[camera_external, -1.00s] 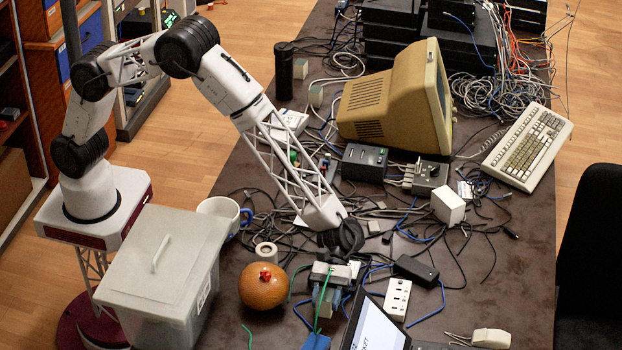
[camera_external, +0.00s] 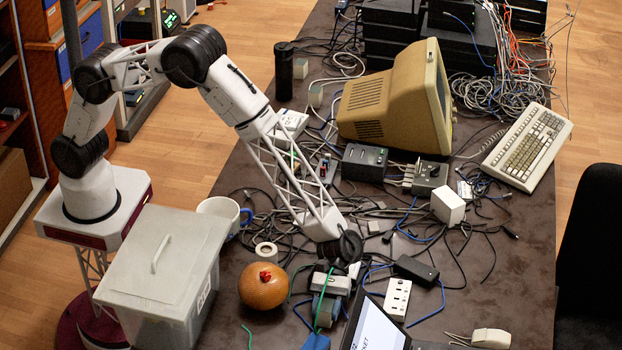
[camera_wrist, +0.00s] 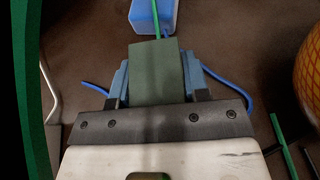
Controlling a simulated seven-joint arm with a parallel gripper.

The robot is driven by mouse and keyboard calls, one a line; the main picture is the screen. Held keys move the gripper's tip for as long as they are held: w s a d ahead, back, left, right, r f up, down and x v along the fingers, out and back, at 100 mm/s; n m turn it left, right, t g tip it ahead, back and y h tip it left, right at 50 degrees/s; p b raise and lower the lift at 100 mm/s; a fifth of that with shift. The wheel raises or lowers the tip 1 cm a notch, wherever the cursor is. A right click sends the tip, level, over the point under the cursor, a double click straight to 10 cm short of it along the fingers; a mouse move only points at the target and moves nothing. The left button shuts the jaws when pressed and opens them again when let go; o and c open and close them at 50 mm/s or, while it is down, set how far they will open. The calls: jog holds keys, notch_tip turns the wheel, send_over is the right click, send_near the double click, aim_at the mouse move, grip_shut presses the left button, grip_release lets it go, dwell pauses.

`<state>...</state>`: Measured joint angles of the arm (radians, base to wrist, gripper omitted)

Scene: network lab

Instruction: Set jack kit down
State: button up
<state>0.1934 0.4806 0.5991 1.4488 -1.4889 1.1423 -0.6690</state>
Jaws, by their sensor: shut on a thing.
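My gripper (camera_wrist: 154,80) is shut on a grey-green block, which I take to be the jack kit (camera_wrist: 153,62). The block sits between the two blue-grey fingers in the wrist view. In the external view my gripper (camera_external: 327,309) points down close over the dark table, and the block is mostly hidden there. I cannot tell whether the block touches the table. A blue box (camera_wrist: 143,12) with a green cable lies just beyond the block; it also shows at the bottom of the external view (camera_external: 316,342).
An orange ball-like object (camera_external: 264,290) with a red top is left of my gripper. A laptop (camera_external: 375,328) is close on its right, with a white power strip (camera_external: 397,299) beyond. Loose cables lie around. A lidded grey bin (camera_external: 160,275) stands at left.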

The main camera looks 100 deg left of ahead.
jog(key=o, duration=1)
jog(key=shift+r, duration=0.1)
jog(key=shift+a, duration=0.15)
jog(key=v, duration=1.1)
jog(key=shift+a+r, duration=0.15)
jog(key=shift+a, duration=0.2)
